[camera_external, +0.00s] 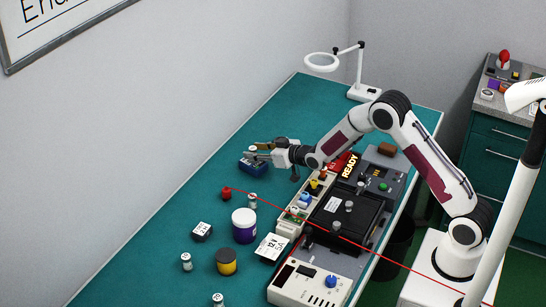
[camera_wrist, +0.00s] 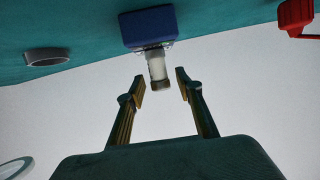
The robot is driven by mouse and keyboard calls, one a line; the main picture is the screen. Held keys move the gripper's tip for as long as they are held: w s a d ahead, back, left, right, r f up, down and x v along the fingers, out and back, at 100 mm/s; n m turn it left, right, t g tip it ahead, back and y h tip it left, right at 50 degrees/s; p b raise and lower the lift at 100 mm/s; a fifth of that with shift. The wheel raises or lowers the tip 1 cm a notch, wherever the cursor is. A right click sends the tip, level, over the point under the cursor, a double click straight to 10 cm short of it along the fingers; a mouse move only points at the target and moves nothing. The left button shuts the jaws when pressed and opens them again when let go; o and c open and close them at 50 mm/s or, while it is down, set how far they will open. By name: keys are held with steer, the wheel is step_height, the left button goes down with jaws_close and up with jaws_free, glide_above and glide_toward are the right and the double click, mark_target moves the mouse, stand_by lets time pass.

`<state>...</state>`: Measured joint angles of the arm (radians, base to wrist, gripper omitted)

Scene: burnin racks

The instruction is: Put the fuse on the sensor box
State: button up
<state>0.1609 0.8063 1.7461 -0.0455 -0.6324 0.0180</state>
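A dark blue box (camera_external: 253,170), which looks like the sensor box, sits on the teal table beneath my gripper (camera_external: 252,150). In the wrist view the blue box (camera_wrist: 150,27) is at the top. A pale fuse (camera_wrist: 158,68) with a brownish end cap stands out from its face and seems to rest on it. My gripper (camera_wrist: 160,83) is open, with one finger on each side of the fuse's end and visible gaps to both.
Small glass-and-metal cylinders (camera_external: 186,261) stand on the table, with a purple-and-white jar (camera_external: 244,226), a yellow-and-black pot (camera_external: 226,262) and a red plug (camera_external: 227,192) on a red cable. Test equipment (camera_external: 350,215) fills the right side. A magnifier lamp (camera_external: 322,62) stands behind.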

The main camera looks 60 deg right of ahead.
steer(key=shift+v, duration=1.75)
step_height(320, 180, up, 7)
glide_above(256, 151)
steer(key=s, duration=0.3)
steer(key=shift+s+a, duration=0.1)
steer(key=shift+a, duration=0.1)
